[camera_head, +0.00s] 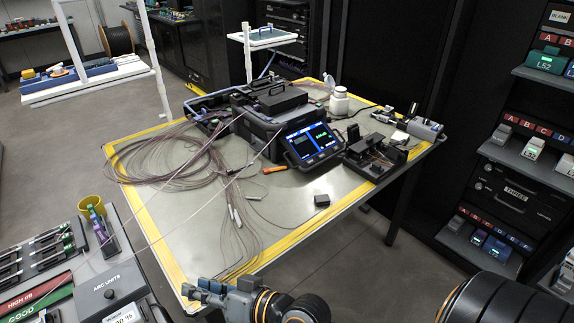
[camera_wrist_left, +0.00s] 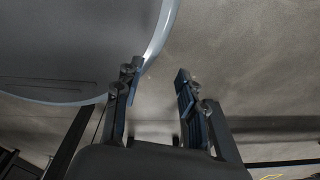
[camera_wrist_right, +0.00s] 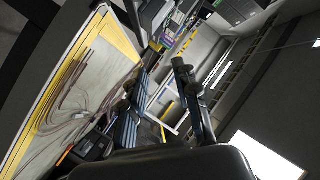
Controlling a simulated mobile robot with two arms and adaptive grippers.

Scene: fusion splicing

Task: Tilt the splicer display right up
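The fusion splicer (camera_head: 268,122) is a black case on the yellow-edged table. Its display (camera_head: 313,143), a dark-framed screen lit blue with green readings, faces the front, leaning back at a slant. My right gripper (camera_head: 196,289) is at the table's front edge, well apart from the display; its fingers also show spread and empty in the right wrist view (camera_wrist_right: 160,72). My left gripper is out of the head view. In the left wrist view (camera_wrist_left: 158,76) its fingers are apart with nothing between them, above the floor beside a grey rounded surface.
Looped thin cables (camera_head: 165,160) cover the table's left part. A black fixture (camera_head: 375,158) stands right of the display, and an orange-handled tool (camera_head: 275,169) and small black block (camera_head: 322,200) lie in front. The front right table (camera_head: 290,220) is mostly clear. A tool cart (camera_head: 130,270) stands front left.

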